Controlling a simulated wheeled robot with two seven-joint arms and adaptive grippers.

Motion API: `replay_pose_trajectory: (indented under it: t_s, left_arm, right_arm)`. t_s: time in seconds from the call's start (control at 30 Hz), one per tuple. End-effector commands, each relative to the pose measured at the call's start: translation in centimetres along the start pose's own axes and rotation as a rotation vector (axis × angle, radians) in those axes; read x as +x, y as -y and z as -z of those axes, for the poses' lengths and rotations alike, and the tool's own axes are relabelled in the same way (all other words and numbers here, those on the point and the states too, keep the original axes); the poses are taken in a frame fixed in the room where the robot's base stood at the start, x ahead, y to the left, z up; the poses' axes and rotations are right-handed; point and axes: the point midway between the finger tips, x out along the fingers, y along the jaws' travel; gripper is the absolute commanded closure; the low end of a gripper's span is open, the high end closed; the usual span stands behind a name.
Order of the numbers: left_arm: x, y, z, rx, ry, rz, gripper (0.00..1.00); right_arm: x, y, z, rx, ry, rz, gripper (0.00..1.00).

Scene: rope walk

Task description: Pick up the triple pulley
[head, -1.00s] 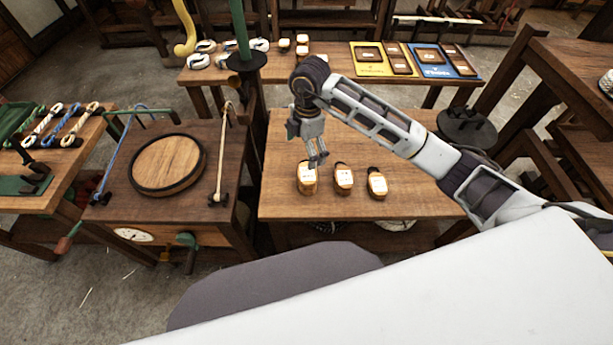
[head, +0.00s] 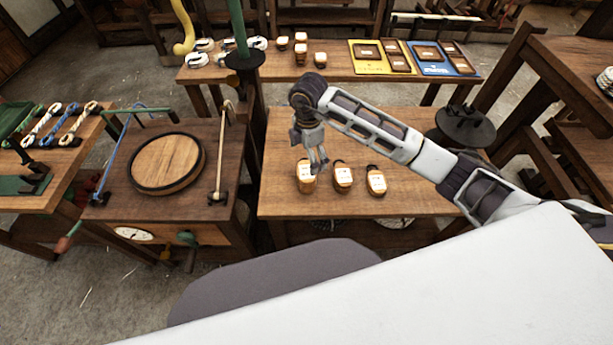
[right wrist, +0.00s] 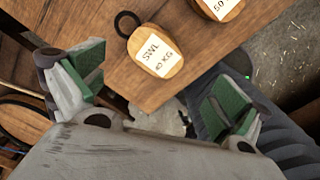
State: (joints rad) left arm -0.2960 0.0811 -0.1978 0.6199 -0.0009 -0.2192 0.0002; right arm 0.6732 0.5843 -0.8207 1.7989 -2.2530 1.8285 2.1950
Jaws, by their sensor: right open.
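Three wooden pulley blocks with white labels stand in a row on the middle table: a left block (head: 306,181), a middle block (head: 343,178) and a right block (head: 376,183). I cannot tell which is the triple pulley. My right gripper (head: 317,166) is above the table at the left block, its fingers pointing down and partly overlapping that block's top. In the right wrist view the right gripper (right wrist: 158,88) is open and empty, with green pads. A block labelled SWL (right wrist: 155,52) lies just beyond the jaws, and another block (right wrist: 220,6) is cut by the top edge. My left gripper is out of view.
The middle table (head: 430,202) has free wood around the blocks. A dark round stand (head: 466,126) is at its right. A green post (head: 239,40) rises at its back left. More small blocks (head: 301,50) and yellow and blue boards are on the back bench.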

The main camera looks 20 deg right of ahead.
Motion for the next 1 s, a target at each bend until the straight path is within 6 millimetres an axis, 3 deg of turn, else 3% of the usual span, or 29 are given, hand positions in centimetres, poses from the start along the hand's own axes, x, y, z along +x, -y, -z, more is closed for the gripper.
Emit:
replay_pose_trajectory:
  t_s: [0.3, 0.77, 1.0]
  left_arm:
    - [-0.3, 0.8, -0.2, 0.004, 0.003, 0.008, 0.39]
    - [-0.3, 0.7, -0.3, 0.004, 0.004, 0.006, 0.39]
    - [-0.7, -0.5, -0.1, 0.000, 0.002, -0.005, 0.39]
  right_arm:
    - [3.5, 0.0, 0.0, 0.000, 0.000, 0.000, 0.00]
    - [4.0, 0.0, 0.0, -0.001, 0.000, -0.001, 0.00]
    - [5.5, -0.3, 0.1, 0.000, 0.000, 0.001, 0.00]
